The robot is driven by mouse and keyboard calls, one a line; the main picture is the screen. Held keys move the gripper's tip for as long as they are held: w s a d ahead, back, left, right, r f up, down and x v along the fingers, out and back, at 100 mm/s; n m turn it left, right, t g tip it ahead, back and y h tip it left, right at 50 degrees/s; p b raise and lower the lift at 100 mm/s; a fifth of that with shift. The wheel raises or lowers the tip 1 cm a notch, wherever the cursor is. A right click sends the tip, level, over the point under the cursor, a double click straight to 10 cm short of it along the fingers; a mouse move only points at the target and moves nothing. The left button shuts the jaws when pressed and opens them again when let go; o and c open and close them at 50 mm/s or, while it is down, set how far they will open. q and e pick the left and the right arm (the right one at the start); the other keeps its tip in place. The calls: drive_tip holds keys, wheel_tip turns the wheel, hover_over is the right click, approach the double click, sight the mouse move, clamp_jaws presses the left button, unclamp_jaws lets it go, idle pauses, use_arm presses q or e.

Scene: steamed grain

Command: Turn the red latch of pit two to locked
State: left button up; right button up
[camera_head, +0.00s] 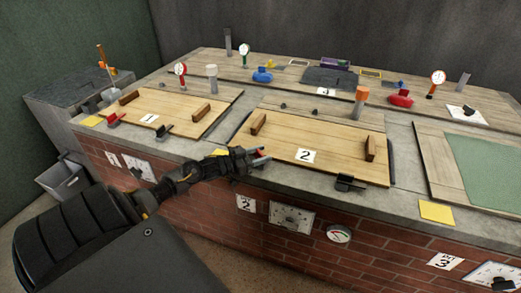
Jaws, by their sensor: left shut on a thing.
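The wooden lid of pit two (325,133), marked by a white card "2" (306,156), lies on the grey counter with a wooden handle block near each end. My left gripper (257,159) reaches in from the left to the lid's front left corner. It is shut on the red latch (264,153), of which only a little red shows at the fingertips. The fingers hide most of the latch, so I cannot tell how far it is turned. A black latch (349,183) sits at the lid's front right edge. My right gripper is not in view.
Pit one's lid (180,111) lies at the left with its own red latch (115,119) and black latch (164,130). An orange-topped post (360,99) stands behind lid two. A yellow card (436,211) lies on the counter's front right. A brick front drops below.

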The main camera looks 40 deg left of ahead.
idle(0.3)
use_arm(q)
drive_tip(key=o, duration=1.4)
drive_tip(key=v, duration=1.1)
drive_tip(key=shift+p, duration=0.3)
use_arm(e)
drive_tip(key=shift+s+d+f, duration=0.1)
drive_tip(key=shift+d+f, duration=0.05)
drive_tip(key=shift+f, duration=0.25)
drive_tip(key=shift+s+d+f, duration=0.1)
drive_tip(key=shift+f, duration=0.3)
use_arm(q)
drive_tip(key=shift+w, duration=0.1)
